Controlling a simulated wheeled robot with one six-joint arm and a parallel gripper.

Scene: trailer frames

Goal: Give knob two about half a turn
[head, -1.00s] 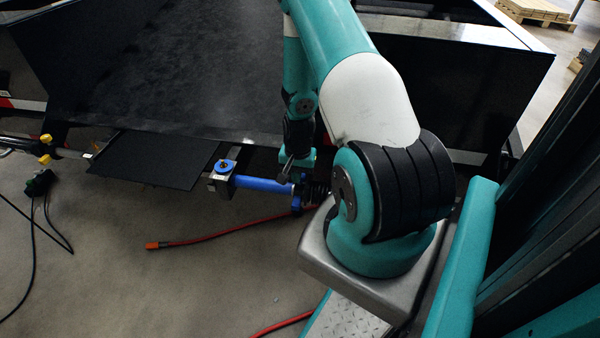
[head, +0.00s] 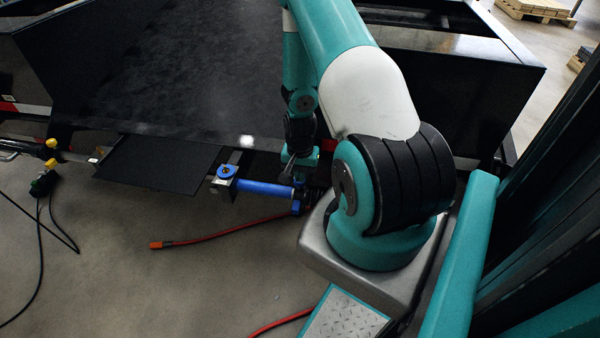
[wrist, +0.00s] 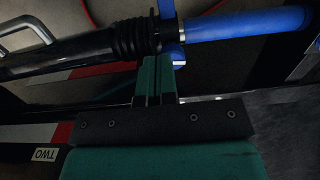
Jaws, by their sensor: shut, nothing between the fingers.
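A white label reading TWO (wrist: 45,154) shows upside down at the lower left of the wrist view. My gripper (wrist: 159,62) has its two teal fingers side by side with nothing between them. The fingertips reach the place where a black ribbed boot (wrist: 132,38) meets a blue tube (wrist: 240,24). A small blue part (wrist: 178,58) shows just beside the fingertips; I cannot tell whether they touch it or whether it is knob two. In the head view my gripper (head: 290,170) is small and dark, beside the right end of the blue tube (head: 263,187).
A blue round cap (head: 227,171) sits on a metal bracket at the tube's left end. A black plate (head: 155,163), the trailer bed (head: 190,80) and a red hose (head: 220,231) lie nearby. A yellow-tipped fitting (head: 50,162) stands at far left. Open floor shows at lower left.

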